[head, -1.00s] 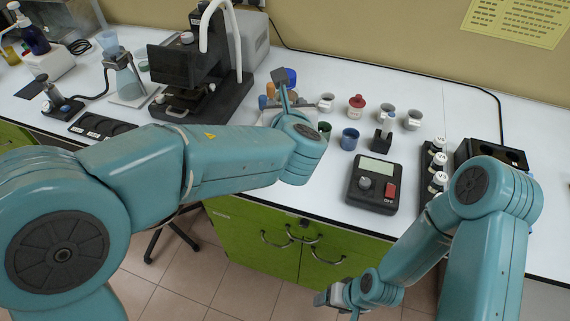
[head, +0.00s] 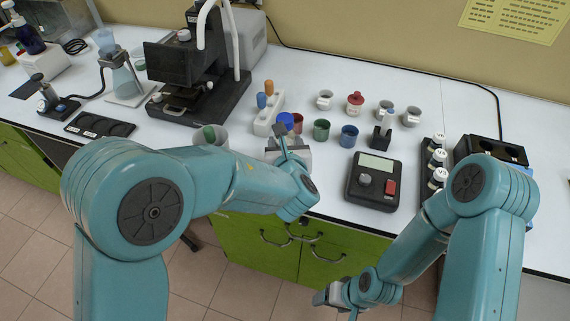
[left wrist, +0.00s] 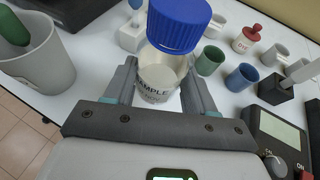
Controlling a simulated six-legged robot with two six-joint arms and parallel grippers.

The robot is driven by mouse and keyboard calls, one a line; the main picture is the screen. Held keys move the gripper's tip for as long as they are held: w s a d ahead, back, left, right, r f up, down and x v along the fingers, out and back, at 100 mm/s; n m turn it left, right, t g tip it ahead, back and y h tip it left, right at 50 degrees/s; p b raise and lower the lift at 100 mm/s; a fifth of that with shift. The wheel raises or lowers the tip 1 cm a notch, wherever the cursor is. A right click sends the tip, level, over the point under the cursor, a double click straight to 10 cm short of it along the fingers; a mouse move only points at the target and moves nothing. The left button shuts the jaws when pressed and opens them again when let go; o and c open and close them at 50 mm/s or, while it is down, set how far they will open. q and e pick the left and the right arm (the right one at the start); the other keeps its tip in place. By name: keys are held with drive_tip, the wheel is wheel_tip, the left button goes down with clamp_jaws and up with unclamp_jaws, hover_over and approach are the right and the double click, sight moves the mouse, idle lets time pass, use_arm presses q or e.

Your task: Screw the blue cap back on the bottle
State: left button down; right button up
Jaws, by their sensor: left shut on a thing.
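The clear bottle (left wrist: 160,78) with a SAMPLE label stands between the fingers of my left gripper (left wrist: 165,80), which is shut on it. The blue cap (left wrist: 180,24) shows at the bottle's top end; I cannot tell how tightly it sits there. In the head view the blue cap (head: 286,119) is just beyond my left gripper (head: 283,138), over the front part of the bench; the bottle is mostly hidden there. My right gripper (head: 335,296) hangs low in front of the cabinets, away from the bottle, its fingers unclear.
Several cups stand behind and right, among them a green cup (head: 321,130) and a blue cup (head: 349,136). A black device with a display (head: 374,180) is right of the left gripper. A grey beaker (left wrist: 40,58) stands left. A white holder (head: 268,122) is close behind.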

use_arm(q)
wheel_tip(320, 180, down, 4)
drive_tip(key=shift+w+r, duration=0.1)
drive_tip(key=shift+r, duration=0.1)
wheel_tip(320, 180, down, 4)
drive_tip(key=shift+r, duration=0.1)
idle(0.4)
